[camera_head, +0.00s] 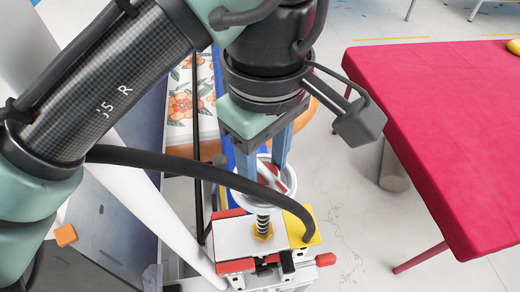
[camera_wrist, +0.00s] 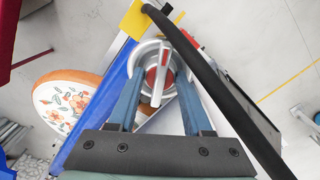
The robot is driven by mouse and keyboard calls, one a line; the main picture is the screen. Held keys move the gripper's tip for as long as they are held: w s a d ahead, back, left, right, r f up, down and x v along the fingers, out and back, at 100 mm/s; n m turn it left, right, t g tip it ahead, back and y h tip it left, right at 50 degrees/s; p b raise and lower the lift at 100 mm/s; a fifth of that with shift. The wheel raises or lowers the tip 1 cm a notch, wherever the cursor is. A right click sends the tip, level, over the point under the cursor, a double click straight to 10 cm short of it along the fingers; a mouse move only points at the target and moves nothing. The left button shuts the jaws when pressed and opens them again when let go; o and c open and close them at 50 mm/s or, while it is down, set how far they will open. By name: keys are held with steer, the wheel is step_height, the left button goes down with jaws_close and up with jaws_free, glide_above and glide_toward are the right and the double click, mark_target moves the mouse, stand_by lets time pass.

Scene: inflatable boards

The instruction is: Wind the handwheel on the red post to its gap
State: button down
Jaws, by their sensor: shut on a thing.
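The handwheel (camera_head: 240,186) is a pale ring with a light bar across it and red parts inside. It sits on top of a dark threaded screw (camera_head: 263,223) above a white block with red and yellow ends (camera_head: 236,238). My gripper (camera_head: 262,168) points down with its two blue fingers at the wheel and is shut on it. In the wrist view the handwheel (camera_wrist: 142,87) lies between the fingers, its bar and red piece showing. The fingertips and the exact contact are partly hidden. I cannot make out the gap or a separate red post.
A red-topped table (camera_head: 440,120) stands at the right, with a grey cylinder (camera_head: 394,168) beneath its edge. A floral board (camera_head: 190,100) lies behind my arm. A black hose (camera_head: 190,168) crosses in front of the wheel. Open floor lies between the block and the table.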

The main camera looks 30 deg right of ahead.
steer(key=shift+s+f+n, duration=0.1)
steer(key=shift+f+n, duration=0.1)
steer(key=shift+n, duration=0.8)
steer(key=shift+s+f+n, duration=0.1)
steer(key=shift+f+n, duration=0.1)
steer(key=shift+n, duration=2.7)
steer(key=shift+c, duration=1.6)
jaws_free()
step_height(320, 180, up, 14)
steer(key=b, duration=0.2)
steer(key=shift+w+b, duration=0.15)
steer(key=shift+b, duration=0.2)
